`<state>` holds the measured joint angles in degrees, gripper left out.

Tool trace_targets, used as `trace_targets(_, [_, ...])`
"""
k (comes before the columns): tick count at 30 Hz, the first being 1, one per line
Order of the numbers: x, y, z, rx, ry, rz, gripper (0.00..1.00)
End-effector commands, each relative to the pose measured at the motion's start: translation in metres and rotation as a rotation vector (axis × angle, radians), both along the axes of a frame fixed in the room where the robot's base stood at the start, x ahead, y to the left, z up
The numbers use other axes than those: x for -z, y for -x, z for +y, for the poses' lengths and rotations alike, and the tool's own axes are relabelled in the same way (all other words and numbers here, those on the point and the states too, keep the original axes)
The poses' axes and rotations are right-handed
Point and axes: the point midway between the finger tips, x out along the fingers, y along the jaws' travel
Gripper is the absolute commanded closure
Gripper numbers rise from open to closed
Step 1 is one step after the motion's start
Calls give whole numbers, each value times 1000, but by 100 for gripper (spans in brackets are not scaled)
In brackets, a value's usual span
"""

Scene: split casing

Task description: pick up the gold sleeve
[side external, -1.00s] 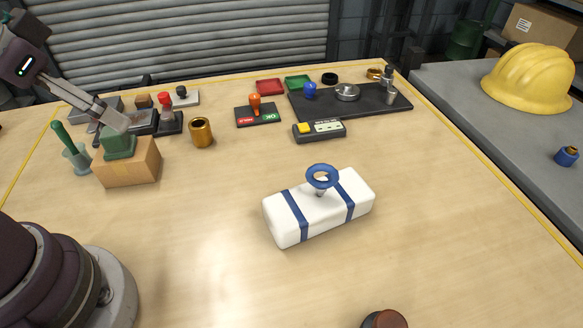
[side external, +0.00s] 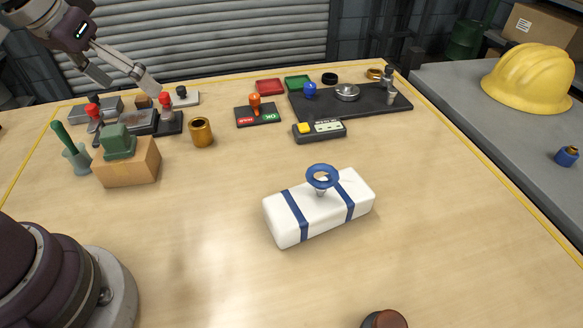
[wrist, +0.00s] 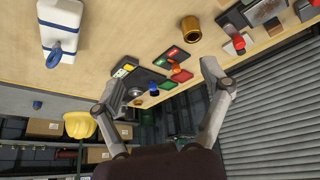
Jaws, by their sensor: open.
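The gold sleeve (side external: 201,132) stands upright on the table, right of the cardboard box, with nothing touching it. It also shows in the wrist view (wrist: 191,29), near the top and beyond the fingertips. My gripper (side external: 150,86) is in the air above and behind the stamps at the upper left, up and left of the sleeve. In the wrist view my gripper (wrist: 162,85) shows its two fingers spread wide, with nothing held between them.
A cardboard box (side external: 128,164) with a green block (side external: 118,142) on it stands left of the sleeve. Red-knobbed fixtures (side external: 166,108) stand behind it. A white case with blue bands (side external: 320,212) lies mid-table.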

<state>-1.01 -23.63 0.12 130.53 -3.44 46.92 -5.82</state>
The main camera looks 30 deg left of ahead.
Motion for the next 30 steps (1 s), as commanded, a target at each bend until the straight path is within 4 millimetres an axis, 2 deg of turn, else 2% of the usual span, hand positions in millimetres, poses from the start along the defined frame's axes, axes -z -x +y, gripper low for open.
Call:
trace_targets(1, [6,-19,6,-57,7,23,22])
trace_targets(4, [23,-59,21,-191,15,44,22])
trace_targets(6, [42,-85,33,-281,16,56,22])
trace_targets(10, [81,-117,51,-411,9,68,22])
trace_targets(13, [102,-129,59,-468,3,70,22])
trace_targets(17, [119,-135,65,-497,0,72,22])
trace_targets(21, [145,-143,72,-497,-1,73,22])
trace_targets(26, [165,-147,77,-496,0,74,22])
trace_targets(30, [194,-147,84,-496,-1,75,22])
